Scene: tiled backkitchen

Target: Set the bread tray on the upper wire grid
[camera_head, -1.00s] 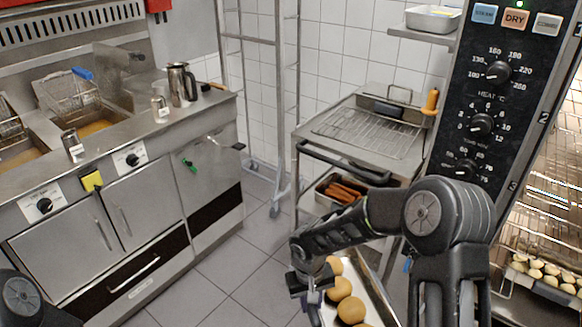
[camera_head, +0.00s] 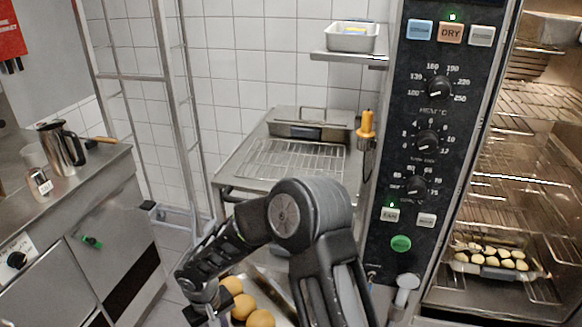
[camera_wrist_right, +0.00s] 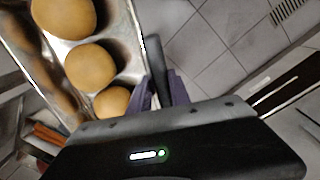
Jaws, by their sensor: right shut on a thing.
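The bread tray (camera_head: 278,299) is a metal tray with several round brown buns, cut off by the bottom edge of the head view. It also shows in the right wrist view (camera_wrist_right: 124,45), where the buns sit in it. My right gripper (camera_head: 205,315) is shut on the tray's rim, and its purple fingertips (camera_wrist_right: 165,90) show in the wrist view. In the open oven at the right, an upper wire grid (camera_head: 545,100) runs above a lower one (camera_head: 505,195). My left gripper is out of view.
The oven control panel (camera_head: 430,130) stands between my arm and the oven opening. A tray of small pale pieces (camera_head: 490,262) sits low in the oven. A steel table with a wire rack (camera_head: 292,160) stands behind my arm; a fryer counter is at left.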

